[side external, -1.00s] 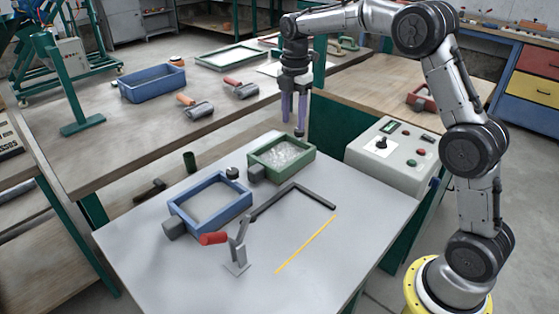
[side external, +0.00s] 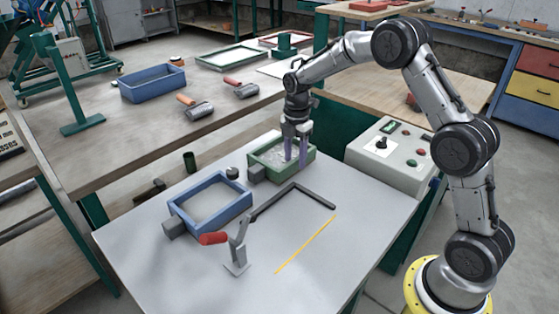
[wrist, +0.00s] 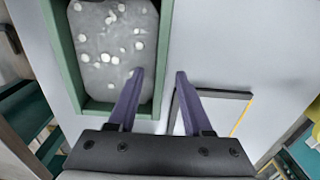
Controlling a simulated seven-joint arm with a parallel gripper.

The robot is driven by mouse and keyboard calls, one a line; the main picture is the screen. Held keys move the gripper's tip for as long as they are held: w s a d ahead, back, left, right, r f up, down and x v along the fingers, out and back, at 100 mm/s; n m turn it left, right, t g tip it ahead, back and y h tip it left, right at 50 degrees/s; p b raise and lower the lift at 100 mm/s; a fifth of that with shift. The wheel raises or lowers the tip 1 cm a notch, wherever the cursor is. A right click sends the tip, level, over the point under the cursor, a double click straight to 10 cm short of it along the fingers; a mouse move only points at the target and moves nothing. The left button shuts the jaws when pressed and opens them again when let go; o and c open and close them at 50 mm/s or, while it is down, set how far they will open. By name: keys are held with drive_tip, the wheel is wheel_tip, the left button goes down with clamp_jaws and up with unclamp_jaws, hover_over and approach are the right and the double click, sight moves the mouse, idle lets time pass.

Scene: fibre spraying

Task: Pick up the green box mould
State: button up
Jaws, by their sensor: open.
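The green box mould (side external: 283,176) sits on the grey table, with a grey filling and pale lumps inside. In the wrist view, its green wall (wrist: 64,50) runs along the left, and its right wall passes between my fingertips. My gripper (side external: 296,159) is open at the mould's right side, pointing down. In the wrist view, the left finger of my gripper (wrist: 160,72) is over the inside of the mould and the right finger is outside it. I cannot tell whether either finger touches the wall.
A dark angle bracket (side external: 318,196) and a yellow line (side external: 305,245) lie at the right of the table. A control box (side external: 385,158) stands behind right.

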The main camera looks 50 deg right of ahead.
drive_tip(key=shift+f, duration=0.6)
clamp_jaws()
drive_tip(key=shift+r, duration=0.1)
idle(0.8)
drive_tip(key=shift+w+r, duration=0.15)
